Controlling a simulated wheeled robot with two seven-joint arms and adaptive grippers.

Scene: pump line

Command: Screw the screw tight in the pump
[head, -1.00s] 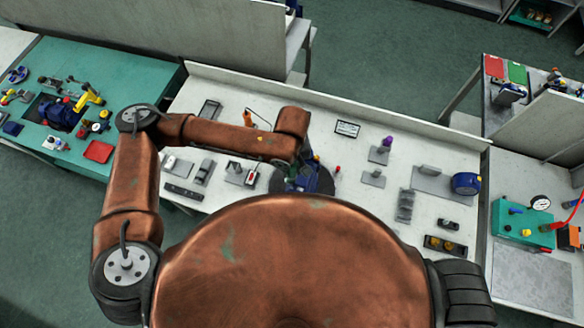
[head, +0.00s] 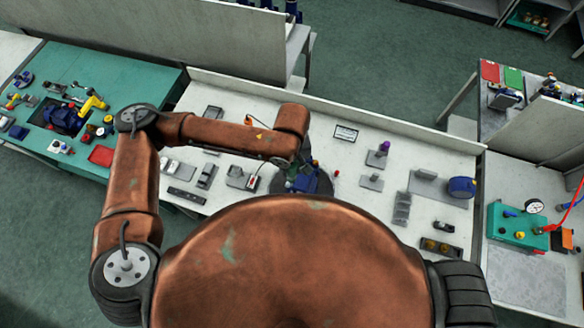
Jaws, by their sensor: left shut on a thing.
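The blue pump (head: 303,184) sits on a dark round plate (head: 323,186) at the front of the middle white bench. It is partly covered by my left arm and my body. My left gripper (head: 291,165) is right over the pump, pointing down at it. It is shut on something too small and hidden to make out. A small orange part (head: 315,163) shows beside the gripper at the pump. The screw itself cannot be made out. My right gripper is not in view.
A label plate (head: 346,133) lies behind the pump. A purple-topped part (head: 383,148) and a blue cylinder (head: 461,187) stand to the right. Grey blocks (head: 207,176) lie to the left. A green mat (head: 97,68) with tools covers the left bench. A low wall runs behind.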

